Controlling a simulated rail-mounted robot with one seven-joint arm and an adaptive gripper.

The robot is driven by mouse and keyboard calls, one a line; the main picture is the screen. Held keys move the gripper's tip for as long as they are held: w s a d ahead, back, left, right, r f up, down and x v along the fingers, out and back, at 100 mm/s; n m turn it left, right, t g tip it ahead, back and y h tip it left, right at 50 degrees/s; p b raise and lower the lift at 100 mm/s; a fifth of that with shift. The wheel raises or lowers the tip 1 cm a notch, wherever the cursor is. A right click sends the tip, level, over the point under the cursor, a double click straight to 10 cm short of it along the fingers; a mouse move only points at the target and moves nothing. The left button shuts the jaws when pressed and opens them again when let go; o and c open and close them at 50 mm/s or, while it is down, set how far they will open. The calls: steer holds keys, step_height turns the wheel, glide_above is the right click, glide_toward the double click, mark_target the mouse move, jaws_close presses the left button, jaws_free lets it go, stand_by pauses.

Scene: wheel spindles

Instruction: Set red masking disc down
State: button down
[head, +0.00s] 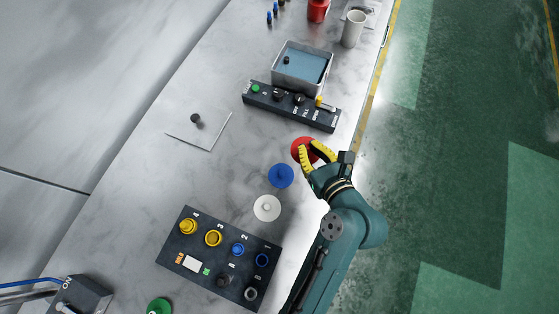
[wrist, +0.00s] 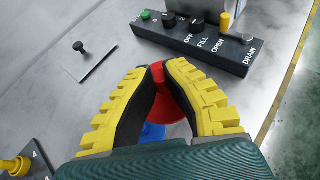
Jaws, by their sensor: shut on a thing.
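The red masking disc (head: 301,146) is at my gripper (head: 319,154) near the right edge of the table in the head view. In the wrist view the disc (wrist: 174,108) shows between and behind the yellow and black fingers of my gripper (wrist: 158,75). The fingers are shut on it. Its lower side is hidden, so I cannot tell whether it touches the tabletop. A blue disc (head: 280,176) and a white disc (head: 267,208) lie in a line below and left of it. Part of the blue disc (wrist: 153,131) shows beneath the red one in the wrist view.
A dark control panel (head: 290,107) with knobs stands beyond my gripper, with a blue-filled metal tray (head: 302,68) behind it. A thin plate with a black knob (head: 198,130) lies left. Bare tabletop surrounds the disc's left side.

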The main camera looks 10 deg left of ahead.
steer(key=f+b, duration=0.1)
steer(key=w+f+b, duration=0.1)
steer(key=d+f+b, duration=0.1)
steer(key=shift+w+f+b, duration=0.15)
steer(key=shift+b, duration=0.2)
step_height(320, 180, down, 10)
steer(key=b, duration=0.3)
steer(key=shift+r, duration=0.2)
steer(key=c, duration=1.2)
jaws_free()
steer(key=shift+f, duration=0.15)
steer(key=shift+c, duration=0.2)
